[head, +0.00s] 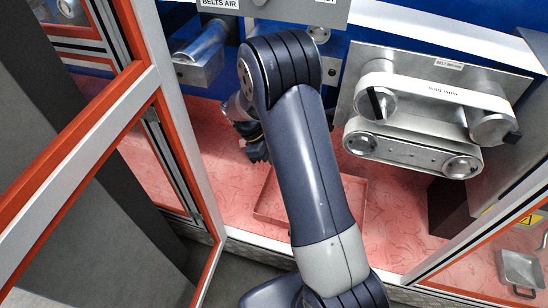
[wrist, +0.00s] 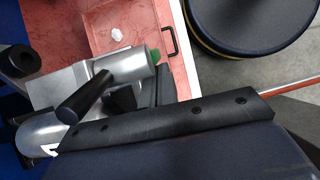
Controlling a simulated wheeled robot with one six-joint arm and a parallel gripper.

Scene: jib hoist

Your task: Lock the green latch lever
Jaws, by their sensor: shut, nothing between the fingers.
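In the wrist view a small green piece (wrist: 153,57) shows at the end of a grey metal cylinder. It may be part of the green latch lever; its full shape is hidden and I cannot tell its position. My gripper (wrist: 163,85) is close beside it, its dark fingers shut and empty. I cannot tell whether they touch. In the head view my gripper (head: 257,148) is partly hidden behind my arm, and no green piece shows there.
A black rod handle (wrist: 84,95) sticks out beside the cylinder in the wrist view. A belt unit (head: 430,110) is mounted at the right. An orange-edged door frame (head: 95,125) stands at the left. A shallow red tray (head: 272,192) lies on the red floor below my arm.

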